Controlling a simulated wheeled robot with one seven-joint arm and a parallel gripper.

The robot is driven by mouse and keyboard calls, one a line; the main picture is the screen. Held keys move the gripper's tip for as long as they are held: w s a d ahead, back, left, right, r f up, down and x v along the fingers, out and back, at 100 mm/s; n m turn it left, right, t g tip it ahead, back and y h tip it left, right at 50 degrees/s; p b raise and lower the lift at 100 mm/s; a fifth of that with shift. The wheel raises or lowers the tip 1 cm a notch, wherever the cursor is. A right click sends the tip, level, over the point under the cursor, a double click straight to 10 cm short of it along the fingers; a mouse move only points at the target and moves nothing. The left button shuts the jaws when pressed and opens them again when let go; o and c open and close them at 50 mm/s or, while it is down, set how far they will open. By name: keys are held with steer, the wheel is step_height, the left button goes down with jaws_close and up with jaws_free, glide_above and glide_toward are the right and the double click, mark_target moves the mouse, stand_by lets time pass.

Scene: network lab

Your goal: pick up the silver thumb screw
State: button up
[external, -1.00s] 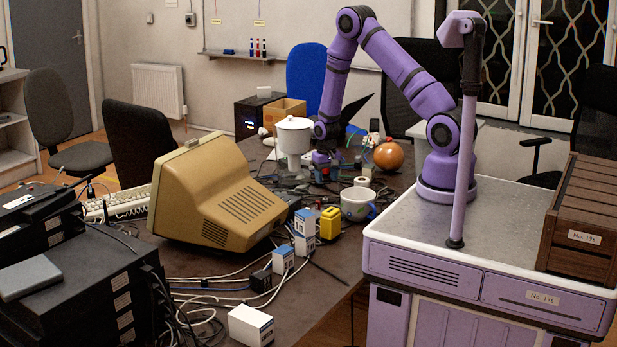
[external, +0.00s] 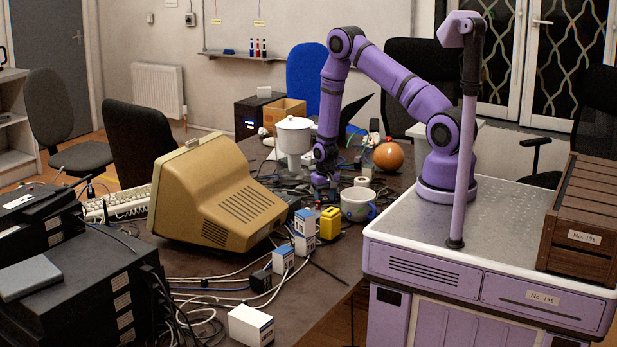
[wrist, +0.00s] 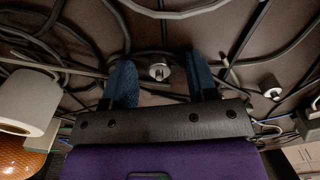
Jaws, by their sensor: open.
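A small round silver thumb screw (wrist: 159,71) lies among cables on the dark tabletop in the wrist view. My gripper (wrist: 161,78) is open, with one blue fingertip on each side of the screw and a gap between. I cannot tell how far above the table the fingertips are. In the external view my gripper (external: 322,190) points down at the cluttered table beside the mug; the screw cannot be made out there.
Cables cross around the fingers. Another small metal piece (wrist: 271,88) lies right of them. A white roll (wrist: 27,101) and an orange ball (wrist: 18,160) are at left. A mug (external: 357,204), a yellow box (external: 330,222) and a white pot (external: 293,136) stand near my gripper.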

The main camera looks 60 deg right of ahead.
jaws_close()
steer(key=shift+r, duration=0.1)
step_height(320, 180, up, 10)
stand_by(0.8)
